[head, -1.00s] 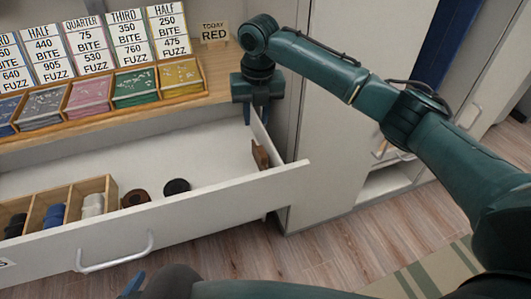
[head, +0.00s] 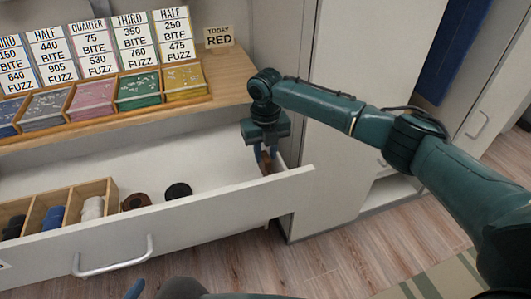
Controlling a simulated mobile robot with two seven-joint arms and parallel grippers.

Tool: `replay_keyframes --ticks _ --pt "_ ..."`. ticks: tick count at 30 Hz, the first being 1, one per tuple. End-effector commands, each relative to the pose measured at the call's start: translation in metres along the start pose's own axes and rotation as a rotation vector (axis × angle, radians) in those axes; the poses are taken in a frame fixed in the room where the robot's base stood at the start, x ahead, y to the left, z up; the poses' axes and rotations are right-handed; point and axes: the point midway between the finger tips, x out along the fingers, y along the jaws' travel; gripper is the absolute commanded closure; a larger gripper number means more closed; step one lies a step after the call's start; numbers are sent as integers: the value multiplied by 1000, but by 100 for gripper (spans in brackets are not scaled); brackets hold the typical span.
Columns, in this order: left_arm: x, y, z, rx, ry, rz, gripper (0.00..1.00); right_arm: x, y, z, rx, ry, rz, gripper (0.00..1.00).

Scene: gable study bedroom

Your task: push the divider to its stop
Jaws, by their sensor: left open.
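An open white drawer (head: 180,205) holds a wooden divider (head: 112,190) with compartments at its left; I cannot tell whether it touches the drawer walls. A small brown piece (head: 266,168) stands at the drawer's right end. My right gripper (head: 265,157) points down over that end, its two fingers apart with the brown piece between or just behind them; contact is unclear. My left gripper (head: 134,289) shows only as a blue fingertip at the bottom edge, in front of the drawer and away from the divider; the rest is out of frame.
White (head: 92,208), blue (head: 53,217) and black rolls sit in the compartments. A brown roll (head: 135,201) and a black roll (head: 178,191) lie right of them. The drawer's middle is clear.

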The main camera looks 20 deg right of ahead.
Motion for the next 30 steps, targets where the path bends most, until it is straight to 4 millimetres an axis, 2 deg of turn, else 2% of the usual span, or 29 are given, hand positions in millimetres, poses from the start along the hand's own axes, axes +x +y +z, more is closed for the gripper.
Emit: replay_keyframes --ticks 10,20,30 --pt "0 0 -1 2 5 -1 14 5 0 0 -1 0 0 73" --pt "-1 0 0 1 3 -1 14 5 0 0 0 0 0 99" --pt "-1 -1 0 1 0 -1 14 4 0 0 0 0 1 100"
